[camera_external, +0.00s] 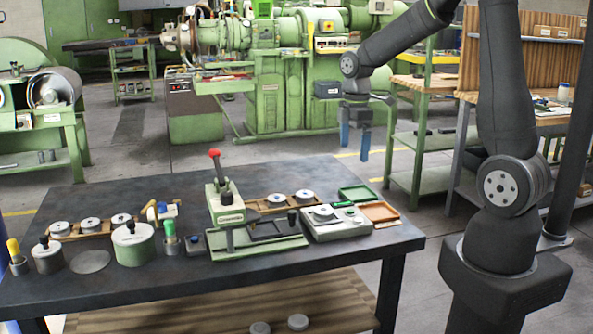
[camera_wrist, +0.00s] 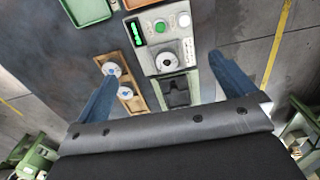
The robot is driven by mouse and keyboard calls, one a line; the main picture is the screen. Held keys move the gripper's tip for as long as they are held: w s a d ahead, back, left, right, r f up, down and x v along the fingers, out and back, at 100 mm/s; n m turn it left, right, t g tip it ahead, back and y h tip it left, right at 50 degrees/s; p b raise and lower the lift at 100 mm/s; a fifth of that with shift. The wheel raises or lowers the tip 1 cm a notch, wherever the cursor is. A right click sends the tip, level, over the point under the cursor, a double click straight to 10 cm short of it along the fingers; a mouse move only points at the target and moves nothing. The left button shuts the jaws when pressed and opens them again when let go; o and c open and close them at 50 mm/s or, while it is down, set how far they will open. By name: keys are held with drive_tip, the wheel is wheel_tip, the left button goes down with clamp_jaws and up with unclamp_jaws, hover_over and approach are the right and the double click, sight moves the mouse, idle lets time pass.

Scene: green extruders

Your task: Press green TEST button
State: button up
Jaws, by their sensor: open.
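A pale grey test device (camera_external: 335,226) lies on the right part of the dark workbench; it also shows in the wrist view (camera_wrist: 148,59). The TEST label is too small to read, and I cannot tell the pale button's exact colour. A round metal part (camera_wrist: 166,60) sits on the device. My gripper (camera_external: 354,150), with blue fingers, is open and empty, above and behind the bench, apart from the device.
A green lever press (camera_external: 229,210) with a red knob stands left of the device. A green tray (camera_external: 357,186) and an orange tray (camera_external: 380,203) lie by it. A wooden holder with discs (camera_external: 268,202) lies behind. The air around my gripper is clear.

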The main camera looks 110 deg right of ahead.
drive_tip(key=shift+r, duration=0.25)
